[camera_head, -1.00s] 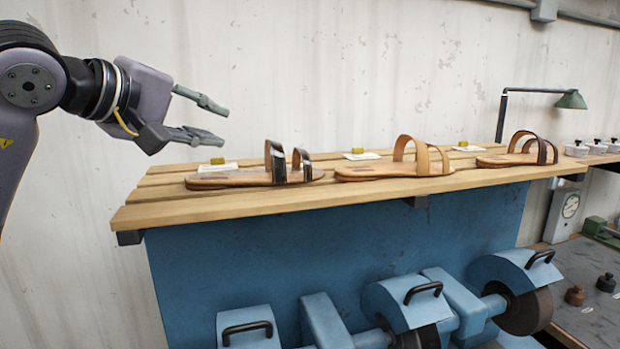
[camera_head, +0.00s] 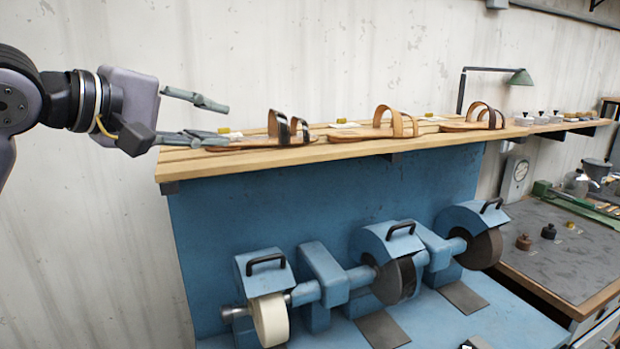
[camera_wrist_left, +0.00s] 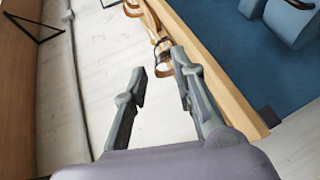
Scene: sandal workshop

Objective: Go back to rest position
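My left gripper (camera_head: 212,122) is open and empty at the left end of the wooden shelf (camera_head: 240,170). Its fingers point right, toward a sandal with dark straps (camera_head: 262,138). In the left wrist view the open fingers (camera_wrist_left: 160,95) have nothing between them, and the shelf edge runs beside the right finger. A tan-strapped sandal (camera_head: 375,130) and another dark-strapped sandal (camera_head: 470,122) stand further right on the shelf. My right gripper is in neither view.
Below the shelf is a blue panel with a blue grinding machine (camera_head: 320,275) carrying several wheels. A green lamp (camera_head: 520,77) stands at the shelf's right. A workbench (camera_head: 560,250) with small jars is at the right. The wall area left of the shelf is clear.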

